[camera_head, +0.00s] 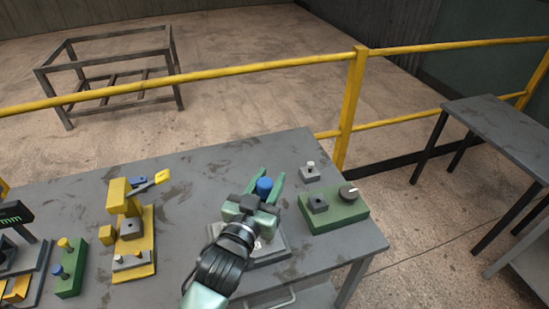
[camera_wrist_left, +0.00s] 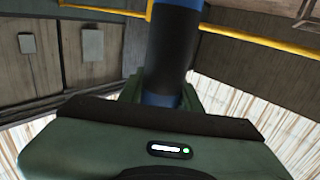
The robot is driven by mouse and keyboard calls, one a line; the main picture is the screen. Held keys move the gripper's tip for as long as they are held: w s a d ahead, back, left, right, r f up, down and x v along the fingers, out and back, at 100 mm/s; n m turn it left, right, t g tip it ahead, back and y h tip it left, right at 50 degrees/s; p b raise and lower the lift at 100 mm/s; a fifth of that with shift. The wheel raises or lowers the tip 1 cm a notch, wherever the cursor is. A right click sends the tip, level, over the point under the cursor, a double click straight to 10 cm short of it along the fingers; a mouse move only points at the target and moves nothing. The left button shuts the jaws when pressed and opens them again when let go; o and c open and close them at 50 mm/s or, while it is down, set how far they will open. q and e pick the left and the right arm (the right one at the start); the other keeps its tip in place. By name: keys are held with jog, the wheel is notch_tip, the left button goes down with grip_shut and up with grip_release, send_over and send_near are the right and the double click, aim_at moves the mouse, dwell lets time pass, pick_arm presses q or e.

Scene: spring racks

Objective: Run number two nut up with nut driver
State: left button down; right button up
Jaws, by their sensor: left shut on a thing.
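My left gripper (camera_head: 266,178) is over the right-centre part of the grey workbench, its two green fingers on either side of a blue-topped tool (camera_head: 264,186), which looks like the nut driver. The gripper is shut on it. In the left wrist view the tool (camera_wrist_left: 172,50) is a blue and black cylinder rising between the fingers. A light grey plate-like fixture (camera_head: 277,248) lies partly hidden under my left gripper and wrist. I cannot make out the number two nut or the tool's lower end. My right gripper is not in view.
A green block (camera_head: 337,217) with a dark knob and a small grey block (camera_head: 310,177) with a pale peg stand right of my gripper. A yellow press-like fixture (camera_head: 148,240) and a green knobbed block (camera_head: 72,270) stand left. A yellow railing (camera_head: 345,120) runs behind the bench.

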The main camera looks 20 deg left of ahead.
pick_arm(q)
jog(key=shift+w+r, duration=0.8)
jog(key=shift+r, duration=0.15)
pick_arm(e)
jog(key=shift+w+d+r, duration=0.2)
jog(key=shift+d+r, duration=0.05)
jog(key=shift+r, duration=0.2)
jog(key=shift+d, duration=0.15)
